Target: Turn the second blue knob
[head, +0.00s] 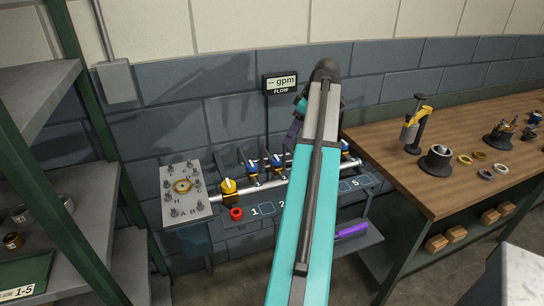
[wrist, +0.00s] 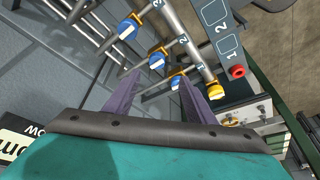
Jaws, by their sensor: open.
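The blue knobs stand in a row along a silver pipe. Counting from the yellow knob (head: 228,187), the first blue knob (head: 252,168) and second blue knob (head: 277,160) are left of my arm in the head view. In the wrist view the second blue knob (wrist: 157,60) lies just ahead of the gap between my fingertips, and the first blue knob (wrist: 177,81) is close to the right fingertip. My gripper (wrist: 157,82) is open, with purple fingers apart and nothing held. I cannot tell whether a finger touches a knob. In the head view my arm partly hides the gripper.
Another blue knob (wrist: 130,28) is farther along the pipe. A red button (head: 236,213) sits on the numbered panel near the yellow knob. A flow display (head: 281,83) hangs on the wall. A wooden workbench (head: 385,155) is at right, a grey shelf (head: 40,75) at left.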

